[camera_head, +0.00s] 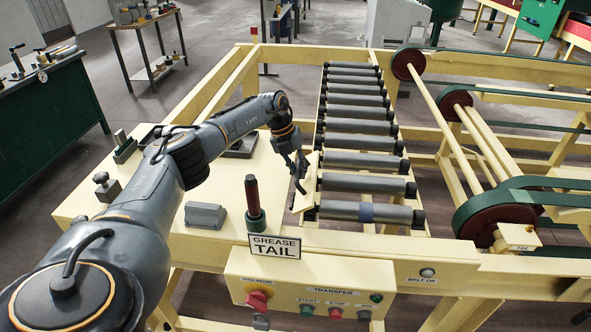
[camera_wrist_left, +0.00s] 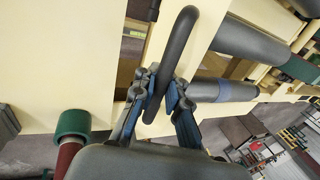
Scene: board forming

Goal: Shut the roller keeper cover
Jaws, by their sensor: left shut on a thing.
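The roller keeper cover (camera_head: 309,183) is a narrow cream plate at the left ends of the near rollers (camera_head: 362,188). It appears tilted up in the head view. My left gripper (camera_head: 300,178) is at its left side and shut on its dark handle. In the left wrist view the curved black handle (camera_wrist_left: 181,38) passes between the two blue-padded fingers of my left gripper (camera_wrist_left: 161,90). The cover's hinge and lower edge are hard to make out. My right gripper is not in view.
A green cup with a dark red grip (camera_head: 254,205) stands on the cream deck near a grey block (camera_head: 205,215). The GREASE TAIL sign (camera_head: 275,247) and the switch panel (camera_head: 318,288) are in front. Green belts and red pulleys (camera_head: 490,222) are at right.

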